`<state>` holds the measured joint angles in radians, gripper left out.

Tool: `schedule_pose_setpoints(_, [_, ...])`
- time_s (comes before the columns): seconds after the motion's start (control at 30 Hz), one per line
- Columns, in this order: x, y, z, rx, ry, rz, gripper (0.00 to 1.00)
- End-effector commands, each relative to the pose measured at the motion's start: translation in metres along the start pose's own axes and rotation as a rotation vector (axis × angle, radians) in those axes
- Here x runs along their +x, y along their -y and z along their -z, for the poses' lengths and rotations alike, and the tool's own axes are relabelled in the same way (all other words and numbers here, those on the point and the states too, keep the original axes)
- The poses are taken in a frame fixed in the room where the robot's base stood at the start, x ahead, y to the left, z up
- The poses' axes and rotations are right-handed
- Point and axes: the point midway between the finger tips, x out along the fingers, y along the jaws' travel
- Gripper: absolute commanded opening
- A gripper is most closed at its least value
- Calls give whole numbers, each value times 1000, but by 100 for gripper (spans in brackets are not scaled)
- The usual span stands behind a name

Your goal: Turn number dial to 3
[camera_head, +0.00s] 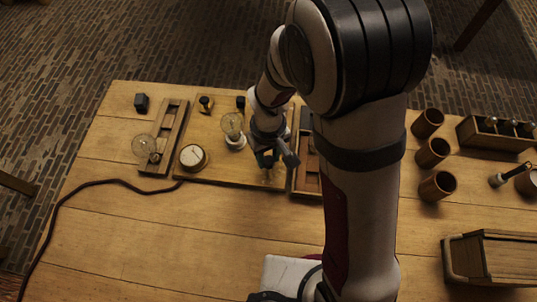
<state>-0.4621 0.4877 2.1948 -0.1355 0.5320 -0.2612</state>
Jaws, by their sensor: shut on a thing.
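My gripper (267,166) points down over the front right part of a wooden board (222,175) on the table. It is shut on a small part there, which I take to be the number dial. The fingers and wrist hide most of that part, so no numbers or pointer setting can be read. To the left on the same board stands a round gauge (193,157) with a pale face and a dark needle. A clear glass bulb (232,124) on a white base stands behind and left of my gripper.
A second tray (305,182) lies right of the board. Brown jars (437,186) and a wooden rack (497,136) are at right. The front left table is clear except a cable (90,184).

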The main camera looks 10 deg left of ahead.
Motion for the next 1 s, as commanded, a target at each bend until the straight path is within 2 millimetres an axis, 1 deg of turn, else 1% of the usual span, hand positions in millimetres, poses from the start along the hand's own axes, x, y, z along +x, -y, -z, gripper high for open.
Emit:
schedule_pose_setpoints(0.27, [0, 0, 1, 0, -2, 0, 0])
schedule_pose_setpoints(0.3, [0, 0, 1, 0, -2, 0, 42])
schedule_pose_setpoints(0.43, [0, 0, 0, 0, -1, 0, 65])
schedule_pose_setpoints(0.47, [0, 0, 0, 0, -1, 0, 67])
schedule_pose_setpoints(0.67, [0, 0, 0, -1, -1, 0, 67])
schedule_pose_setpoints(0.77, [-4, 0, 0, 0, -1, 0, 67])
schedule_pose_setpoints(0.87, [-19, 0, 1, 0, -5, -1, 67])
schedule_pose_setpoints(0.97, [-48, 0, 2, 0, -9, -1, 67])
schedule_pose_setpoints(1.0, [-62, 0, 2, 0, -10, -2, 67])
